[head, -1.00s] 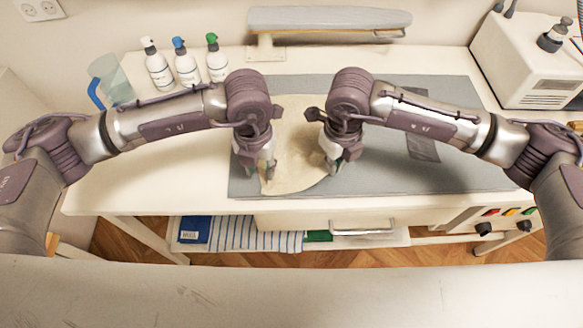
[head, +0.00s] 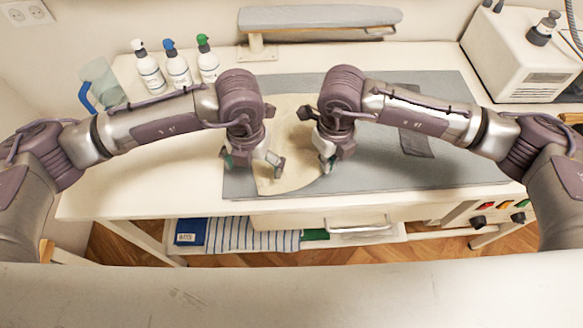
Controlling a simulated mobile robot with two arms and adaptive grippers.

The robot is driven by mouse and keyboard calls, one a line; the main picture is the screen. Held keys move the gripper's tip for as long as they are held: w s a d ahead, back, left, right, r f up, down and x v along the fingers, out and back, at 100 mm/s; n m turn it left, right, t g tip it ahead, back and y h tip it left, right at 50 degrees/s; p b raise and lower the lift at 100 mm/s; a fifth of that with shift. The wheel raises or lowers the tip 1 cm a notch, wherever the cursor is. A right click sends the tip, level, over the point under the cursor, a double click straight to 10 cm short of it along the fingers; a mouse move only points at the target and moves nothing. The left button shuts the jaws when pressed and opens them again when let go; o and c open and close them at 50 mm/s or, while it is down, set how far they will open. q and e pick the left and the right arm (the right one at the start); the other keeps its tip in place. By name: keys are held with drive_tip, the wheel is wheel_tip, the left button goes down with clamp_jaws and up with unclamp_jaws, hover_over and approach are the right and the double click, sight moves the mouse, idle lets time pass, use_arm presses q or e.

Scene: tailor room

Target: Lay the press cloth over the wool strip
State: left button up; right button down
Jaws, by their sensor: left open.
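The cream press cloth (head: 290,178) lies on the grey mat, left of the middle, with a curved lower right edge. The darker grey wool strip (head: 417,146) lies flat on the mat to the right, apart from the cloth and partly hidden by my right arm. My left gripper (head: 252,163) is open at the cloth's left edge, its fingers spread. My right gripper (head: 327,166) points down at the cloth's right edge. Its fingers look close together, but whether they hold the cloth is unclear. Part of the cloth is hidden behind the grippers.
The grey mat (head: 460,170) covers much of the white table (head: 130,190). A small ironing board (head: 320,17) stands behind. A white machine (head: 520,55) stands at the back right.

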drive_tip(key=shift+r+p, duration=1.3)
drive_tip(key=shift+r, duration=0.1)
use_arm(q)
wheel_tip(320, 180, up, 5)
drive_tip(key=shift+r, duration=0.15)
drive_tip(key=shift+r, duration=0.1)
wheel_tip(320, 180, up, 8)
use_arm(e)
unclamp_jaws()
idle(0.4)
